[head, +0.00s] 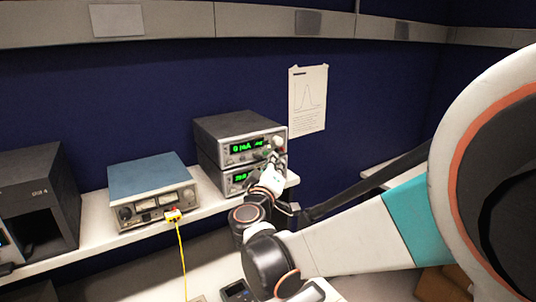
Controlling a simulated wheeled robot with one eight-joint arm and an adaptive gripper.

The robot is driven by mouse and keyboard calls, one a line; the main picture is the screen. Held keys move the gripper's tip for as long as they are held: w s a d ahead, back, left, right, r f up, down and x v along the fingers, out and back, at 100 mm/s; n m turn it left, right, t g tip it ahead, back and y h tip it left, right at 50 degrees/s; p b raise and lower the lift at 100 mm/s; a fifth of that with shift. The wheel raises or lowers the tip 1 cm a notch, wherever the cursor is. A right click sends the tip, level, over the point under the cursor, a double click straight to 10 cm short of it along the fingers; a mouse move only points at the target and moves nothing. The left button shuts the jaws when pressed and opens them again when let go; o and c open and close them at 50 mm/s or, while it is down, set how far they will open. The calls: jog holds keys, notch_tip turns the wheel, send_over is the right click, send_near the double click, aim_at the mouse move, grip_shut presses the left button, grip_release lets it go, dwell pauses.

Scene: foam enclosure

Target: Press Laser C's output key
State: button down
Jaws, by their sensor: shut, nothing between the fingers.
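Two grey instruments with green displays are stacked on the shelf: the upper one (232,128) reads something like "0 mA", and the lower one (210,172) is partly covered by my arm. I cannot read a label that tells which is Laser C. My gripper (271,158) is at the right part of the front panels, shut and empty. Its fingertips are near the upper instrument's lower right, just below its round knob (278,142). I cannot tell if they touch the panel. The output key cannot be made out; my gripper hides part of the panels.
A blue-topped meter box (150,172) with a yellow plug (173,215) and a hanging yellow cable stands left on the white shelf (95,240). A black box (40,185) is farther left. A paper sheet (308,98) with a curve hangs on the blue wall.

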jog(key=s+d, duration=0.1)
jog(key=s, duration=0.1)
jog(key=s+d, duration=0.1)
jog(key=s, duration=0.1)
jog(key=shift+d, duration=0.3)
jog(key=shift+w+a, duration=0.1)
dwell(0.5)
